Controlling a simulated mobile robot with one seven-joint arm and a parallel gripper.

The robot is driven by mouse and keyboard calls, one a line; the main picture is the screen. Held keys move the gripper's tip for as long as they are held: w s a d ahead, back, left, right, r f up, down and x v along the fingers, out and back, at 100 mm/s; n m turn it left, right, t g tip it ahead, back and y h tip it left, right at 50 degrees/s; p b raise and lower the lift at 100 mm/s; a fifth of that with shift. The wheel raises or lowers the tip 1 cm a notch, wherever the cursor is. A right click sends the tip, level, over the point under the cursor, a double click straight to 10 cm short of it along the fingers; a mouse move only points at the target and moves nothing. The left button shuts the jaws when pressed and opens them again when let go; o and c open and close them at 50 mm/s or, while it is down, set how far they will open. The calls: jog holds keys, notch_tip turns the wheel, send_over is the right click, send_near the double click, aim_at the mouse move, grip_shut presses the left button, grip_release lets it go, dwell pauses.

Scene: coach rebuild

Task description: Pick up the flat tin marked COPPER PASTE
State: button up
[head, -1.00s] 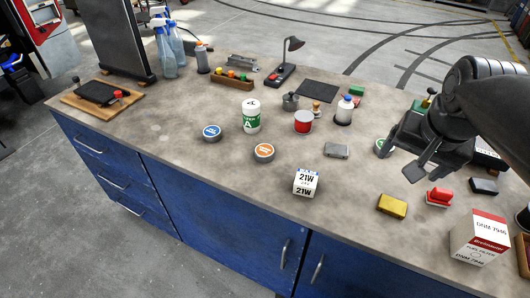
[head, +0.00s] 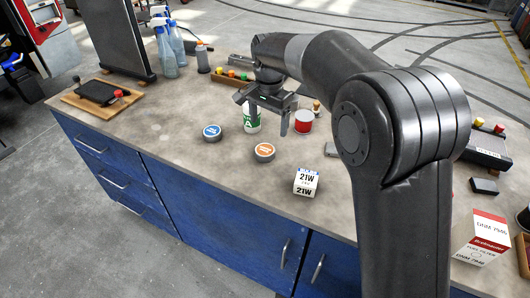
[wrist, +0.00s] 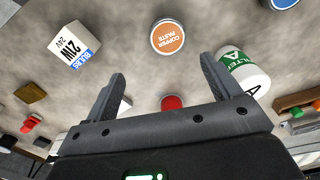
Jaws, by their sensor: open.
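The flat tin marked COPPER PASTE (head: 264,152) has an orange lid and lies on the bench near its front edge. In the wrist view its lid (wrist: 167,37) reads COPPER PASTE and lies beyond my fingertips, roughly centred between them. My gripper (head: 268,123) is open and empty, above the bench and behind the tin in the head view.
A blue-lidded tin (head: 212,132) lies left of the orange one. A white-and-green can (head: 252,118) stands close by my gripper. A white 21W box (head: 305,182) stands to the right, and a red tin (head: 303,121) behind. The bench front left is clear.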

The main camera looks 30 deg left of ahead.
jog(key=a, duration=0.1)
send_over(264, 150)
jog(key=f, duration=0.6)
jog(key=shift+s+a+f, duration=0.1)
jog(key=shift+s+f, duration=0.15)
jog(key=shift+f, duration=0.1)
jog(key=shift+w+f, duration=0.15)
jog(key=shift+f, duration=1.15)
jog(key=shift+w+f, duration=0.1)
jog(key=shift+f, duration=1.2)
jog(key=shift+c, duration=0.5)
jog(key=c, duration=0.9)
jog(key=shift+c, duration=0.3)
jog(key=shift+r, duration=0.15)
